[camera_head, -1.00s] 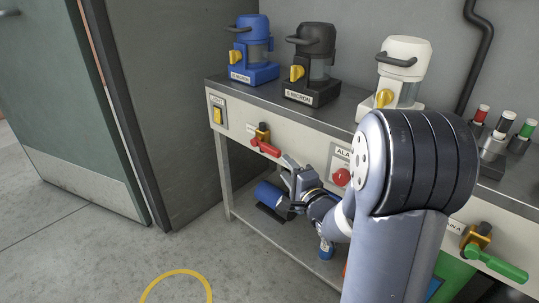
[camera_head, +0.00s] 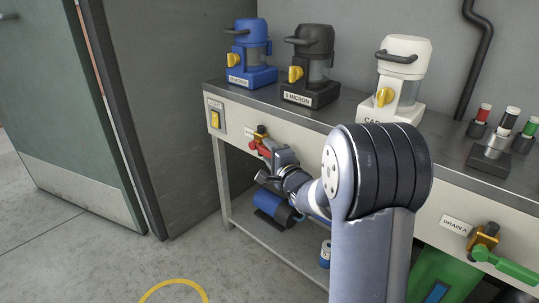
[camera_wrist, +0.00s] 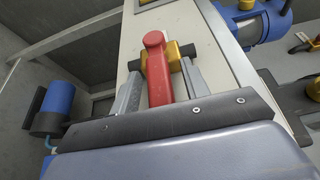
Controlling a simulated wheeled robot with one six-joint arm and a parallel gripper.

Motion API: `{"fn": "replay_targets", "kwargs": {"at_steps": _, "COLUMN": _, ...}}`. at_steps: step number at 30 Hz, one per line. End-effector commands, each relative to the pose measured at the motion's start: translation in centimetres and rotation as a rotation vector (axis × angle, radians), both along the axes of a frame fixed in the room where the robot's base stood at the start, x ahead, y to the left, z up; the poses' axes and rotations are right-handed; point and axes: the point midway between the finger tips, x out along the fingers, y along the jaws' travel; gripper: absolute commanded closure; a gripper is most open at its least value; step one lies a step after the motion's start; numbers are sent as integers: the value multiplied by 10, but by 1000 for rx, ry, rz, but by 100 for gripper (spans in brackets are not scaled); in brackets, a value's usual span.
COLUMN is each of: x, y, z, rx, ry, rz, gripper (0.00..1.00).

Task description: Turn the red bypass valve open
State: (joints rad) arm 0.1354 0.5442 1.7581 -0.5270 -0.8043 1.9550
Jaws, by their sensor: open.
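The red bypass valve handle (camera_wrist: 158,72) shows large in the wrist view, with its brass valve body (camera_wrist: 176,55) behind it. In the head view the red handle (camera_head: 258,147) is partly hidden by my gripper (camera_head: 280,157), with the brass body (camera_head: 261,132) just above. My gripper (camera_wrist: 158,85) is open, with one finger on each side of the red handle. The handle lies between the fingers; I cannot tell whether either finger touches it. The valve's label is hidden or too small to read.
A bench (camera_head: 450,180) holds blue (camera_head: 250,50), black (camera_head: 313,60) and white (camera_head: 400,75) filter units. A green-handled valve (camera_head: 505,264) labelled DRAIN A is at the right. A blue pump (camera_head: 274,206) sits on the lower shelf. Floor at left is clear.

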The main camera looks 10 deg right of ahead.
Motion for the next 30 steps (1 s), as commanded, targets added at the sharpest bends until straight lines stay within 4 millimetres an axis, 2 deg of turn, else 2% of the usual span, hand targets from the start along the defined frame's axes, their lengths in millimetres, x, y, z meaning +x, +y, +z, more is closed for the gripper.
{"fn": "replay_targets", "kwargs": {"at_steps": 3, "x": 0, "y": 0, "z": 0, "rx": 0, "ry": 0, "rz": 0, "gripper": 57}}
{"fn": "replay_targets", "kwargs": {"at_steps": 19, "x": 0, "y": 0, "z": 0, "rx": 0, "ry": 0, "rz": 0, "gripper": 100}}
{"fn": "replay_targets", "kwargs": {"at_steps": 30, "x": 0, "y": 0, "z": 1, "rx": -3, "ry": 2, "rz": 0, "gripper": 100}}
